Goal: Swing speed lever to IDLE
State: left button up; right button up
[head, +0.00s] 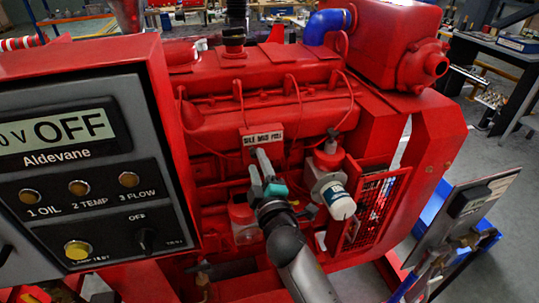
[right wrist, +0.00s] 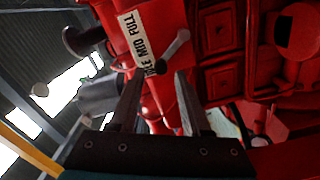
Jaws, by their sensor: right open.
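The speed plate (head: 263,138), white with black lettering that seems to read IDLE MID FULL, is on the red engine's front. It shows tilted in the right wrist view (right wrist: 138,42), with the IDLE end lowest. A short grey lever (right wrist: 172,52) with rounded ends is beside the plate; its lower end is near IDLE. My right gripper (head: 261,160) is just below the plate in the head view and hides the lever there. In the right wrist view, its fingers (right wrist: 160,75) are apart and empty, with the lever just past and between their tips. My left gripper is not in view.
A control panel (head: 90,165) reading OFF stands close on the left. Red pipes and thin lines cross the engine above.

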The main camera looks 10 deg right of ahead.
jog(key=s, duration=0.4)
jog(key=shift+d, duration=0.1)
jog(key=shift+w, duration=0.1)
dwell(0.3)
jog(key=s+d+f+m+g+b, duration=0.15)
jog(key=s+f+g, duration=0.4)
jog(key=f, duration=1.15)
jog(key=s+d+f+m+g, duration=0.1)
jog(key=s+f+m+g, duration=0.2)
jog(key=s+f, duration=0.95)
jog(key=s+d+f+m+g, duration=0.2)
jog(key=s+f, duration=0.5)
jog(key=s, duration=0.2)
jog(key=s+d+f+m+g+b, duration=0.1)
jog(key=s+d+f+m+g, duration=0.1)
jog(key=s+f, duration=0.6)
jog(key=s+d+f+m+g, duration=0.3)
jog(key=s+f+g, duration=0.1)
jog(key=s+f, duration=0.4)
jog(key=shift+s+f+h+b, duration=0.15)
jog(key=shift+s+h+b, duration=0.2)
jog(key=shift+s, duration=0.6)
jog(key=shift+w+g, duration=0.15)
jog(key=shift+g, duration=0.1)
